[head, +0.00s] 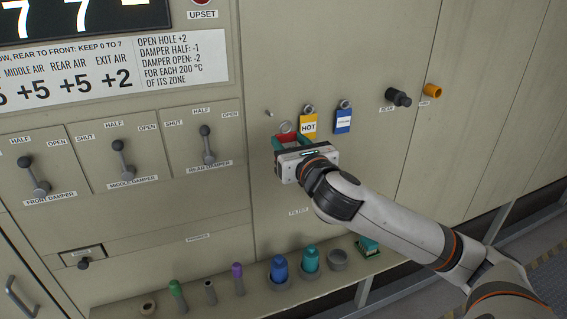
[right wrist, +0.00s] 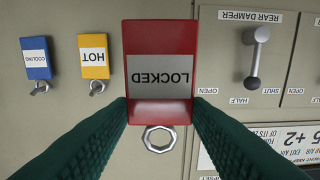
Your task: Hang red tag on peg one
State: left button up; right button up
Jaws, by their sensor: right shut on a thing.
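The red tag (right wrist: 160,35) has a grey label reading LOCKED and a metal ring (right wrist: 160,139) at one end. It appears upside down in the right wrist view, between the two dark green fingers of my right gripper (right wrist: 160,108). In the head view, the right gripper (head: 290,141) holds the red tag (head: 283,136) close to the panel, its ring upward. A small bare peg (head: 268,113) sticks out up and left of the ring. The ring appears apart from it; whether it touches the panel I cannot tell. My left gripper is not in view.
A yellow HOT tag (head: 308,126) and a blue tag (head: 343,121) hang on pegs right of the red tag. The rear damper lever (head: 207,145) is to the left. Several coloured plugs, including a blue one (head: 279,268), stand on the shelf below.

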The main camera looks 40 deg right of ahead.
jog(key=shift+w+d, duration=0.2)
jog(key=shift+w, duration=0.05)
jog(key=shift+w+d, duration=0.2)
jog(key=shift+w, duration=0.45)
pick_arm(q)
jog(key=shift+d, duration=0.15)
pick_arm(e)
jog(key=x, duration=0.6)
jog(key=shift+w+f, duration=0.25)
jog(key=shift+f, duration=0.05)
jog(key=shift+w, duration=0.15)
dwell(0.3)
jog(key=shift+x, duration=0.85)
jog(key=shift+w, duration=0.1)
